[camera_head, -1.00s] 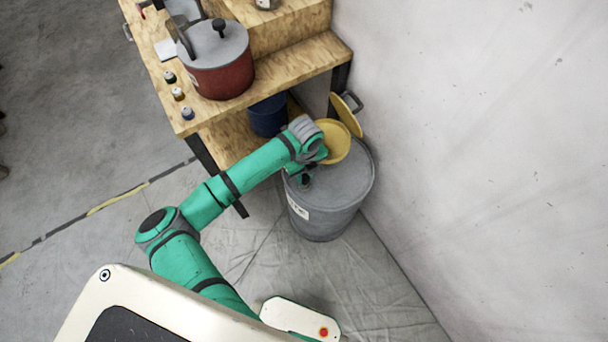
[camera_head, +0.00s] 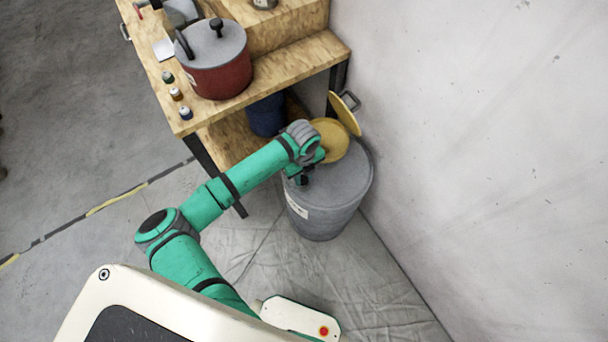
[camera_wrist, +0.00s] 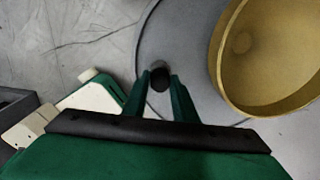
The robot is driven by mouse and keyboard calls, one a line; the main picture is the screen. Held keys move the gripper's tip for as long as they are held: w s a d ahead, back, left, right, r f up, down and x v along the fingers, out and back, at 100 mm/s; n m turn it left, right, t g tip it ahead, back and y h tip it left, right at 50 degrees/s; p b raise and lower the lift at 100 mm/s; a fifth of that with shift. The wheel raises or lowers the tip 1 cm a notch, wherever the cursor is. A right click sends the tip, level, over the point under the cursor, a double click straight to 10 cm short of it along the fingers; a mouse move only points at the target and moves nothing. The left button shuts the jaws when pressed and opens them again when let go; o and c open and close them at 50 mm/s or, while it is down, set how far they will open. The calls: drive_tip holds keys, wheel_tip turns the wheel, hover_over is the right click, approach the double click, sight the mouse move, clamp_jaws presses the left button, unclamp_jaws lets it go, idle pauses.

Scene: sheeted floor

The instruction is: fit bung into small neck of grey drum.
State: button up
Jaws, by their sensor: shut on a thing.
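The grey drum (camera_head: 345,190) stands on the sheeted floor against the wall, below my wrist. Its grey lid also shows in the wrist view (camera_wrist: 185,40). My gripper (camera_wrist: 160,88) points down over the left part of the lid and is shut on a dark round bung (camera_wrist: 159,77). The bung sits between the two green fingertips, above or at the drum top; I cannot tell whether it touches. The small neck is not visible and may be hidden beneath the bung and fingers. In the head view my gripper (camera_head: 303,178) is small and partly hidden by my wrist.
A yellow pan or bowl (camera_wrist: 240,90) stands on the drum lid, right of my fingers. A yellow disc (camera_head: 345,112) leans by the wall behind it. A wooden bench (camera_head: 290,65) carries a red pot (camera_head: 218,75) and small bottles. A blue bucket (camera_head: 266,115) stands under the bench.

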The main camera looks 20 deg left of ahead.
drive_tip(key=shift+f, duration=0.3)
drive_tip(key=shift+d, duration=0.1)
drive_tip(key=o, duration=1.1)
drive_tip(key=shift+o, duration=0.2)
drive_tip(key=shift+w+r, duration=0.1)
wheel_tip(320, 180, up, 11)
drive_tip(key=shift+f, duration=0.2)
